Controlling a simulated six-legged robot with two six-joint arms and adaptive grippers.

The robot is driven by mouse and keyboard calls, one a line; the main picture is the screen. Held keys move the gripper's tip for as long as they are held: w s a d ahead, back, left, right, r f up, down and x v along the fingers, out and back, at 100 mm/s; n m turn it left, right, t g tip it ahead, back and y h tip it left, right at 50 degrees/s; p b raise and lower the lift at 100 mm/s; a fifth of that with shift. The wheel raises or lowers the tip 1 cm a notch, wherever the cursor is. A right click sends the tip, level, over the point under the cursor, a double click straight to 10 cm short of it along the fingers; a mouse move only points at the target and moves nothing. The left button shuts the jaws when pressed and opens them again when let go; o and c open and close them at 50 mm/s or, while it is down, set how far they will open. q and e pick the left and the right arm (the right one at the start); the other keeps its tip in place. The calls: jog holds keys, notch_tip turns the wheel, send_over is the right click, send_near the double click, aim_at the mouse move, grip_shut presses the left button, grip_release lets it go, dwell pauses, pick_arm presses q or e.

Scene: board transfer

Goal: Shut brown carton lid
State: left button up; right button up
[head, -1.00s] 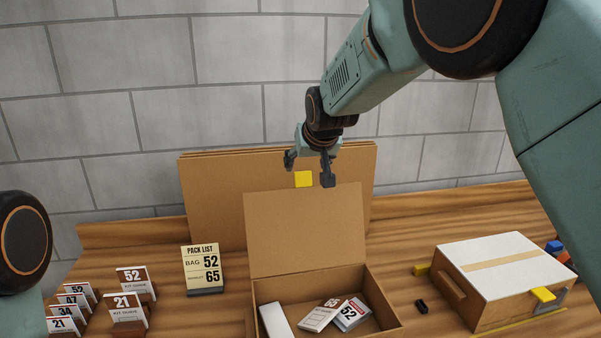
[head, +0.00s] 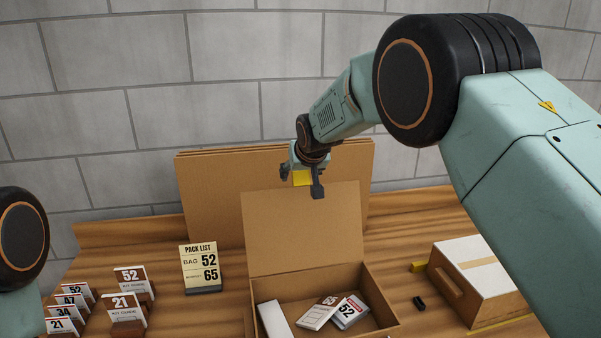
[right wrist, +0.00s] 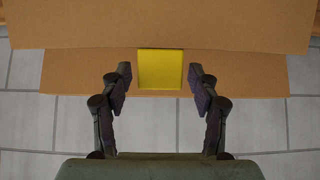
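The brown carton (head: 381,298) stands open on the table, with its lid (head: 303,228) standing up at the back. A yellow tab (head: 303,178) sits at the lid's top edge. Inside the carton lie a white box (head: 273,320) and several cards, one marked 52 (head: 350,312). My right gripper (head: 300,187) is at the lid's top edge by the yellow tab. In the right wrist view its two fingers (right wrist: 160,88) are apart on either side of the yellow tab (right wrist: 160,69), with gaps on both sides. My left gripper is out of view; only part of my left arm shows.
Flat brown boards (head: 212,195) lean on the wall behind the lid. A pack list sign (head: 200,267) and several numbered cards (head: 124,308) stand at the left. A white-topped box (head: 480,265) and a small black object (head: 419,303) are at the right.

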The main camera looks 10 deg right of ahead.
jog(key=shift+s+r, duration=0.2)
jog(key=c, duration=0.6)
jog(key=shift+w+f, duration=0.1)
grip_shut()
